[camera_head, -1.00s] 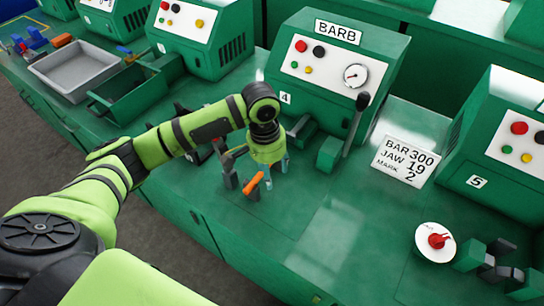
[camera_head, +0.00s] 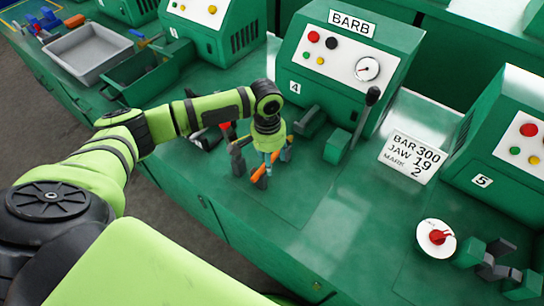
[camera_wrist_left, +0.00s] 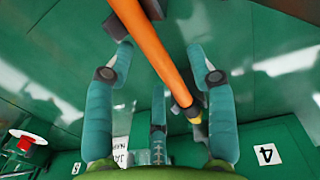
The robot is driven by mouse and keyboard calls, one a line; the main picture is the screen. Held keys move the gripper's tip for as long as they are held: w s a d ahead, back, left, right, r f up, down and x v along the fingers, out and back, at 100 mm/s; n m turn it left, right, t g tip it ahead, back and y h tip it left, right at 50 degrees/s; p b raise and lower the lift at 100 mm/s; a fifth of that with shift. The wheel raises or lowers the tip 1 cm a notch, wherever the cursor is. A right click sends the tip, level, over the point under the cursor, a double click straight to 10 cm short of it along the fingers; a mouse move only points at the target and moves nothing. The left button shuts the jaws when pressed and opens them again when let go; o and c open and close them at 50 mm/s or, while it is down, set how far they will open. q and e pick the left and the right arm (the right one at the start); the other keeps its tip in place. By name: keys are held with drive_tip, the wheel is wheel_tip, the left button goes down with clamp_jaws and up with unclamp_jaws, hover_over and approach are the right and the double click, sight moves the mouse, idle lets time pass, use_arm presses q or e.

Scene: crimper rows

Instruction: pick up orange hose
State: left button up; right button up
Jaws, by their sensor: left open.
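The orange hose (camera_head: 261,172) is by the front of the BARB machine, partly hidden by my left gripper. In the left wrist view the hose (camera_wrist_left: 153,45) runs diagonally from the top edge down between the teal fingers, ending in a dark and brass-coloured fitting (camera_wrist_left: 193,110). My left gripper (camera_head: 268,167) points down over the hose. In the left wrist view its fingers (camera_wrist_left: 160,62) are spread on both sides of the hose, with visible gaps. I cannot tell whether a finger touches it. My right gripper is not in view.
Grey upright parts (camera_head: 237,158) stand close beside the gripper. The BARB machine (camera_head: 335,55) with a lever (camera_head: 371,97) is just behind. A sign card (camera_head: 412,157) and a white dial with a red knob (camera_head: 437,238) are to the right. A grey tray (camera_head: 88,52) stands far left.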

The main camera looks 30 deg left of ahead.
use_arm(q)
clamp_jaws()
